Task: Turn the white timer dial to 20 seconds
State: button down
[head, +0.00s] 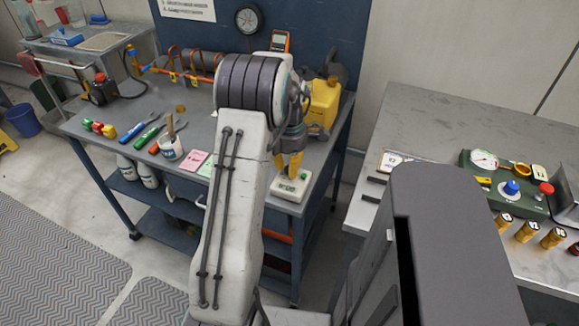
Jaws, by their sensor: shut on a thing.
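A small white timer box (290,188) with dark markings on its front and a green spot on top sits at the front right corner of the grey workbench (222,150). My gripper (288,170), with yellow fingers, points down onto the top of this box. It is shut on the white timer dial, which is mostly hidden between and behind the fingers. The dial's pointer and setting cannot be read from here.
A steel table (440,125) on the right holds a green panel with a blue knob (511,188).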

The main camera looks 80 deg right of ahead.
jog(key=m, duration=0.4)
jog(key=shift+f, duration=0.1)
jog(key=m, duration=0.4)
jog(key=shift+a, duration=0.1)
jog(key=shift+m, duration=0.4)
jog(key=c, duration=0.9)
grip_release()
jog(key=shift+c, duration=0.2)
notch_tip(320, 180, up, 12)
jog(key=shift+o, duration=0.2)
